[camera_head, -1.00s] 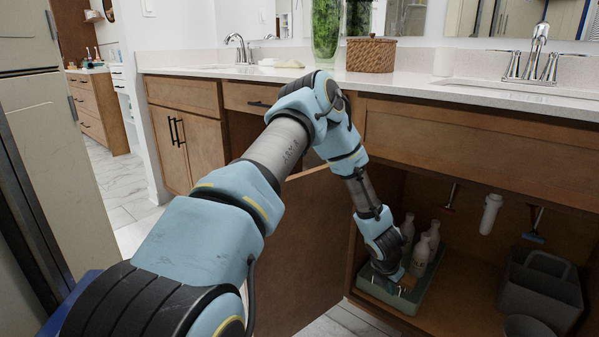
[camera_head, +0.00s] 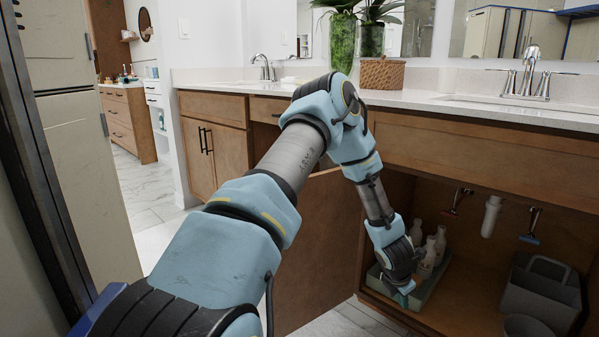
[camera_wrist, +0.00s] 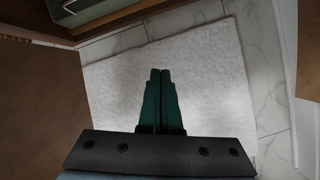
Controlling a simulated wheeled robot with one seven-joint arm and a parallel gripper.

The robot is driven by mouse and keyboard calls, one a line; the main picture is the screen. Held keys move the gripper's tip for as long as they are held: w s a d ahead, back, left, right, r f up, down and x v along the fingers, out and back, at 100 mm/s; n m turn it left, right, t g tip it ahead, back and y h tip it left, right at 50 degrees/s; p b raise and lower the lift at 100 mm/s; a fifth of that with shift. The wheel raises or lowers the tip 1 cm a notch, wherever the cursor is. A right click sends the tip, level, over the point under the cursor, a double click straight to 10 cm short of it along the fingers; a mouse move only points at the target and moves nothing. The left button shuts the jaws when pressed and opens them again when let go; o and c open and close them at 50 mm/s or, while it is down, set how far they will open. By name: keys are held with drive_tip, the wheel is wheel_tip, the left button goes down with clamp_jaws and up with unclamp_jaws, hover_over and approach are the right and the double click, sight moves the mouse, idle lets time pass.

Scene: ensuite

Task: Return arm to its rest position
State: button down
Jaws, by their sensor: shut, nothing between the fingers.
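My arm reaches forward and bends down toward the open cabinet under the sink. My gripper (camera_head: 403,296) is at the front of that cabinet, just in front of a green tray (camera_head: 426,290) with several pale bottles (camera_head: 428,257) in it. In the wrist view my gripper (camera_wrist: 160,75) points down, its two green fingers shut together and nothing between them. Below it lies a white mat (camera_wrist: 205,75) on the floor. The tray's corner (camera_wrist: 84,16) shows at the top left there.
A grey caddy (camera_head: 540,290) is inside the cabinet at right. The counter (camera_head: 430,100) runs above, with a wicker basket (camera_head: 382,74). A tall pale cabinet (camera_head: 85,170) is close on the left.

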drive_tip(key=a+r+m+y, duration=0.1)
drive_tip(key=a+r+m, duration=1.3)
drive_tip(key=a+r, duration=0.35)
drive_tip(key=s+a+r+m+y, duration=0.1)
drive_tip(key=s+a+r+m, duration=0.25)
drive_tip(key=a, duration=0.25)
drive_tip(key=s+a+r+m+g+y, duration=0.1)
drive_tip(key=s+a+r+m, duration=0.25)
drive_tip(key=a, duration=0.25)
drive_tip(key=s+a+r+m+y, duration=0.1)
drive_tip(key=s+a+r+m, duration=0.1)
drive_tip(key=s+a+m, duration=0.3)
wheel_tip(320, 180, up, 30)
drive_tip(key=w+n+p, duration=0.1)
drive_tip(key=n+p, duration=0.1)
drive_tip(key=p, duration=2.8)
drive_tip(key=shift+a+r, duration=0.15)
drive_tip(key=shift+a, duration=0.15)
